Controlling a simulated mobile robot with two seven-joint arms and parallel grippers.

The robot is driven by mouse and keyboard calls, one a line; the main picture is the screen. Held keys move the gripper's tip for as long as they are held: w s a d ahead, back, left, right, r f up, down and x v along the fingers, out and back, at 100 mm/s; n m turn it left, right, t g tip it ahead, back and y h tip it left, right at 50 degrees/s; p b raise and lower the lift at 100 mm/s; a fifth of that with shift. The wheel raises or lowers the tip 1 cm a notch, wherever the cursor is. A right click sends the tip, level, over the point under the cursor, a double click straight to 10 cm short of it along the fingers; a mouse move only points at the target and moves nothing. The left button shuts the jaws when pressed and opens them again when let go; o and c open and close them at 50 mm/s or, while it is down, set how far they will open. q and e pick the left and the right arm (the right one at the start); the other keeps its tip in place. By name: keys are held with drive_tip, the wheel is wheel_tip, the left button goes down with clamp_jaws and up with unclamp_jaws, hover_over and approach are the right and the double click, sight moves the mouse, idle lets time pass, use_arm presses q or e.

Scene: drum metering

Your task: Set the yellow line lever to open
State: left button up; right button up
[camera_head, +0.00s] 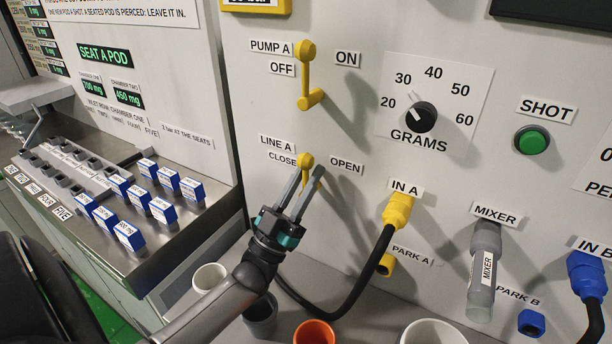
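The yellow line lever (307,159) is on the wall panel under the LINE A label. Its round knob shows at the top, between the CLOSED label (283,158) on the left and the OPEN label (347,165) on the right. The lower part of the lever is mostly hidden by my gripper. My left gripper (305,178) reaches up from below, its two fingers apart, one on each side of the lever. I cannot tell whether either finger touches it. My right gripper is not in view.
The yellow pump lever (305,75) is above, upright. A black grams dial (421,117) and green shot button (532,141) are to the right. A yellow plug (397,211) with a black cable is close to the gripper's right. Cups, including an orange one (314,333), stand below.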

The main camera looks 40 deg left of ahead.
use_arm(q)
drive_tip(key=shift+o, duration=1)
drive_tip(key=shift+s+f, duration=0.1)
drive_tip(key=shift+s+f, duration=0.25)
drive_tip(key=s+a+p, duration=0.1)
drive_tip(key=s, duration=1.1)
drive_tip(key=shift+a, duration=0.2)
drive_tip(key=shift+s, duration=0.1)
